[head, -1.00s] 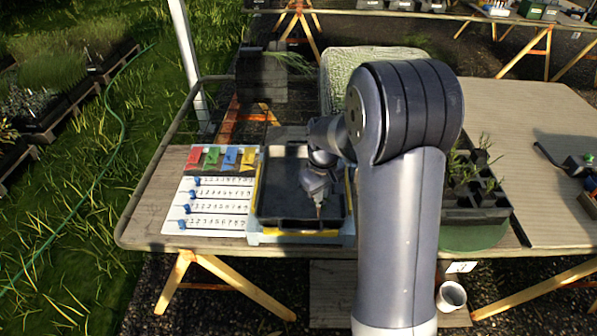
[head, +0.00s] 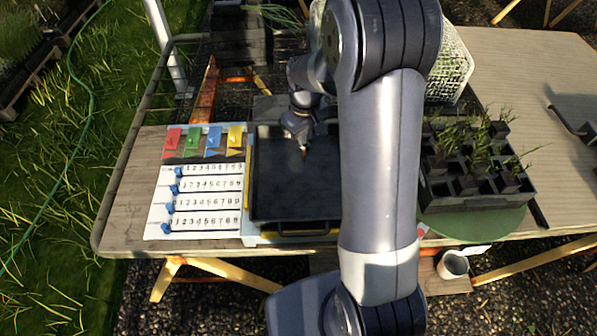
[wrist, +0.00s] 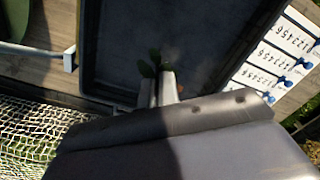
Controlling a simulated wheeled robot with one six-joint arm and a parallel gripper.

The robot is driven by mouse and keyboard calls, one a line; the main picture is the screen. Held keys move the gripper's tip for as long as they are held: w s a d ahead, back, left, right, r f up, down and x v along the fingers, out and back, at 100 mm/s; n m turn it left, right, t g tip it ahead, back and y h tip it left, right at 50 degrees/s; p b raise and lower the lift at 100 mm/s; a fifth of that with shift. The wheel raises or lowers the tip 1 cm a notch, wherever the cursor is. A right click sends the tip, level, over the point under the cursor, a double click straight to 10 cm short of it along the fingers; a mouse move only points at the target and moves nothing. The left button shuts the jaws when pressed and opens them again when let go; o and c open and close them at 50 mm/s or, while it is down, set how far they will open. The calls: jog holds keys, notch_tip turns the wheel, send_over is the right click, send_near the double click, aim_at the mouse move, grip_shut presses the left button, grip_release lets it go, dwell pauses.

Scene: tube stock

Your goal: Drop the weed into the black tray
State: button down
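The black tray (head: 275,200) lies flat on the table, dark and shallow, partly hidden on its right by my arm. In the wrist view its dark floor (wrist: 185,35) fills the top middle. My gripper (head: 303,147) is over the back part of the tray. In the wrist view my gripper (wrist: 160,88) has its two fingers close together. The weed (wrist: 152,66), a small sprig with green leaves, sticks out at the fingertips, held between them. Its roots and its exact height above the tray floor cannot be made out.
A counting board (head: 205,200) with blue sliders and coloured tags stands left of the tray. A pot tray with seedlings (head: 480,190) is to the right. A white mesh basket (head: 452,65) is behind. A white cup (head: 453,265) is below the table's front edge.

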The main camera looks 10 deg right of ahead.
notch_tip(320, 180, down, 4)
jog(key=b, duration=0.2)
jog(key=shift+f+b, duration=0.25)
jog(key=shift+b, duration=0.05)
jog(key=c, duration=2.1)
grip_release()
jog(key=shift+c, duration=0.2)
jog(key=o, duration=0.5)
jog(key=shift+o, duration=0.2)
jog(key=shift+r, duration=0.1)
notch_tip(320, 180, up, 11)
jog(key=shift+f+b, duration=0.1)
jog(key=shift+b, duration=0.25)
jog(key=shift+f, duration=0.1)
